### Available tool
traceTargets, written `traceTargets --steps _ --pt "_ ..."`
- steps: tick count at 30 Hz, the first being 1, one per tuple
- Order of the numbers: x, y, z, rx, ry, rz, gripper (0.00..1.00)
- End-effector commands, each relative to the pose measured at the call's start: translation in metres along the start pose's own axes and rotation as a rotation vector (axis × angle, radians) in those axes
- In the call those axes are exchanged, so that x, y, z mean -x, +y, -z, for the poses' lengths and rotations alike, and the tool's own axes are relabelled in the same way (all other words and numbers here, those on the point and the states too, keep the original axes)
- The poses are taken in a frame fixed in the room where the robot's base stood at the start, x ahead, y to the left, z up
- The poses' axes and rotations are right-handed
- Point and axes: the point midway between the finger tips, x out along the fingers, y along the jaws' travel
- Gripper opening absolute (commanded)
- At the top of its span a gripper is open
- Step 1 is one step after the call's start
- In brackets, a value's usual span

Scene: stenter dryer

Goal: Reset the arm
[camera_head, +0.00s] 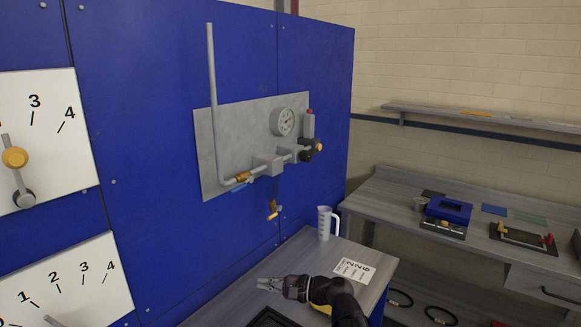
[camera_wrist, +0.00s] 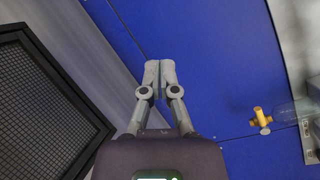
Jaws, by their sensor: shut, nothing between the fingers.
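My gripper (camera_head: 268,284) is above the small grey table at the bottom of the head view, with its fingers pointing left toward the blue panel wall. In the wrist view my gripper (camera_wrist: 159,72) shows its two fingers closed together, with nothing between them. My dark arm reaches in from the bottom edge of the head view.
A measuring jug (camera_head: 326,223) and a white numbered label (camera_head: 354,270) are on the small table. A dark mesh tray (camera_wrist: 50,110) lies left of my gripper. Pipework with a gauge (camera_head: 283,121) juts from the blue wall (camera_head: 150,110). A workbench (camera_head: 385,209) stands right.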

Motion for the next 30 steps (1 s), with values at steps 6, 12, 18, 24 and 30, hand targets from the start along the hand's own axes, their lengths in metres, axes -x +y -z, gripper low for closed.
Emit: traceTargets --steps 6,12,18,24,30 --pt "0.019 0.038 0.016 0.19 0.101 -0.241 0.0" --pt "0.047 0.072 0.034 0.344 0.173 -0.48 0.0" --pt "0.085 0.1 0.05 0.474 0.226 -0.731 0.0" --pt "0.132 0.122 0.064 0.573 0.258 -0.993 0.0" --pt "0.183 0.135 0.071 0.638 0.271 -1.255 0.0"
